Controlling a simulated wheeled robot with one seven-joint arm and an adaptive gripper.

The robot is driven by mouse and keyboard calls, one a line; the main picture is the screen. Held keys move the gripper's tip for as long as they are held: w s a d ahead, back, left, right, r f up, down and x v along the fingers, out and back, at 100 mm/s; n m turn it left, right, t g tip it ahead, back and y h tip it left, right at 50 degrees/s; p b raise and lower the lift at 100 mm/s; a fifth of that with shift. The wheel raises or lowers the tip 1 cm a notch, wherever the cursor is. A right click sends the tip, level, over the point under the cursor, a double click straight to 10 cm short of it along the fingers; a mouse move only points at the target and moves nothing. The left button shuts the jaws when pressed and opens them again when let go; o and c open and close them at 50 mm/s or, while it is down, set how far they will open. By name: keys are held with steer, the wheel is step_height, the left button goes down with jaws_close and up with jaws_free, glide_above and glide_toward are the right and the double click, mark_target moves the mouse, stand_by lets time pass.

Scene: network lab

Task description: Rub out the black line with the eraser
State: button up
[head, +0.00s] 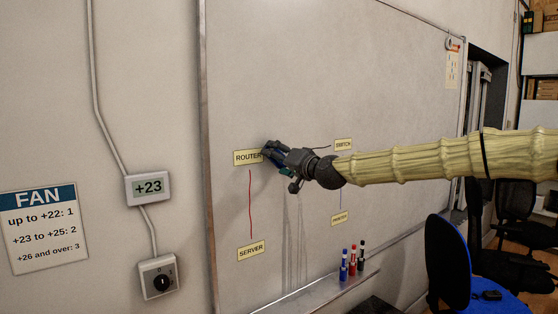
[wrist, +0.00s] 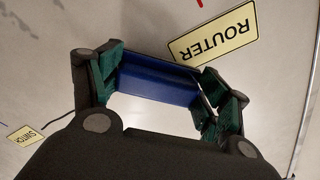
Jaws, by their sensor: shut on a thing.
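The blue eraser (wrist: 150,80) is held between the green-padded fingers of my gripper (head: 271,152). In the head view my gripper is at the whiteboard (head: 300,80), beside the ROUTER label (head: 247,157). I cannot tell whether the eraser touches the board. A short piece of the black line (head: 322,148) shows between my gripper and the SWITCH label (head: 343,144). In the wrist view the black line (wrist: 62,112) runs from the SWITCH label (wrist: 26,135) toward my gripper. My gripper hides any part nearer ROUTER.
A red line (head: 250,205) joins ROUTER to the SERVER label (head: 250,250). A blue line (head: 341,200) stands above another label (head: 339,219). Several markers (head: 352,262) stand on the tray (head: 310,295). A blue chair (head: 447,255) is at right.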

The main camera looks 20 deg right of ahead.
mark_target(322, 149)
steer(key=shift+x, duration=0.9)
steer(key=shift+d+b, duration=0.1)
steer(key=shift+b, duration=0.2)
steer(key=shift+w+d+b, duration=0.2)
steer(key=shift+d+b, duration=0.1)
steer(key=shift+d, duration=0.35)
steer(key=shift+w+d+b, duration=0.2)
steer(key=shift+d+b, duration=0.1)
steer(key=shift+d, duration=0.3)
steer(key=shift+w+d+b, duration=1.15)
steer(key=shift+d+b, duration=0.2)
steer(key=shift+d, duration=1.75)
steer(key=shift+w+d+b, duration=1.2)
steer(key=shift+d+b, duration=0.1)
steer(key=shift+d, duration=1.85)
steer(key=shift+w+d+b, duration=1.15)
steer(key=shift+d+b, duration=0.2)
steer(key=shift+d, duration=1.75)
steer(key=shift+w+d, duration=0.35)
steer(key=shift+d, duration=0.55)
steer(key=shift+w+d, duration=0.3)
steer(key=shift+d, duration=0.6)
steer(key=shift+w+d, duration=0.35)
steer(key=shift+d, duration=0.55)
steer(key=shift+a, duration=0.15)
